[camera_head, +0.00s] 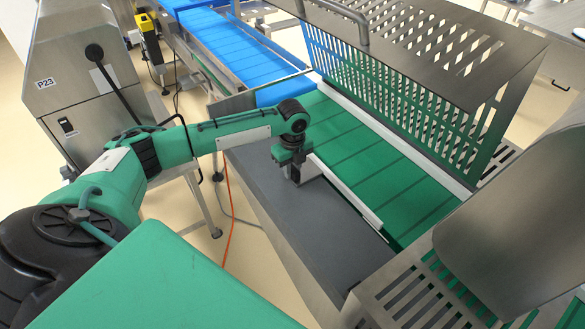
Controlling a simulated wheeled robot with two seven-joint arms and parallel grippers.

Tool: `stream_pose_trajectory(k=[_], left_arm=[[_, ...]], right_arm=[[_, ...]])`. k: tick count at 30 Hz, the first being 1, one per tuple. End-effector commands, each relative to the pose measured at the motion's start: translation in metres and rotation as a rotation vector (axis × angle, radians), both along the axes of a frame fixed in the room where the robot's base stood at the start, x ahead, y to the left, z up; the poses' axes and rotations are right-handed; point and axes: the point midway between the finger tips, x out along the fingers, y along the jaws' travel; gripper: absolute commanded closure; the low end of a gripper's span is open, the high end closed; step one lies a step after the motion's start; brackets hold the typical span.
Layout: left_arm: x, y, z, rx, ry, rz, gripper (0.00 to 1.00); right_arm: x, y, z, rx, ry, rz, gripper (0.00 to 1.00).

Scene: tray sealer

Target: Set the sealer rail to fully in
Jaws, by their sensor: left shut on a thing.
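The sealer rail (347,194) is a long pale bar lying along the near edge of the green belt, beside the dark grey top. My left gripper (295,177) points down at the rail's far-left end, over the grey top. It is shut on a part of the rail there, next to a pale block (309,170). The fingertips and the gripped part are mostly hidden by the gripper body. My right gripper is out of view.
A second pale rail (400,142) runs along the far side of the green belt (375,160). A raised slotted metal guard (400,85) stands behind it. Slotted metal covers (415,295) stand at lower right. The dark grey top (290,225) is clear.

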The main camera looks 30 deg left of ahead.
Motion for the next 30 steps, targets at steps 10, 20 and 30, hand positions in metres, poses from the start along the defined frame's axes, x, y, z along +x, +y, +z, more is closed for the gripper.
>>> stream_pose_trajectory(k=[10, 20, 30], left_arm=[[0.035, -0.014, 0.001, -0.002, -0.005, 0.002, 1.00], [0.062, -0.024, 0.002, 0.000, -0.005, 0.002, 1.00], [0.062, -0.024, 0.003, -0.001, -0.007, 0.002, 0.62]], right_arm=[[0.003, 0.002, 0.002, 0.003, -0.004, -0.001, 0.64], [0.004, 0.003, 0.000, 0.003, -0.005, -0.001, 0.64], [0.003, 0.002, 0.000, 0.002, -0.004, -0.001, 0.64]])
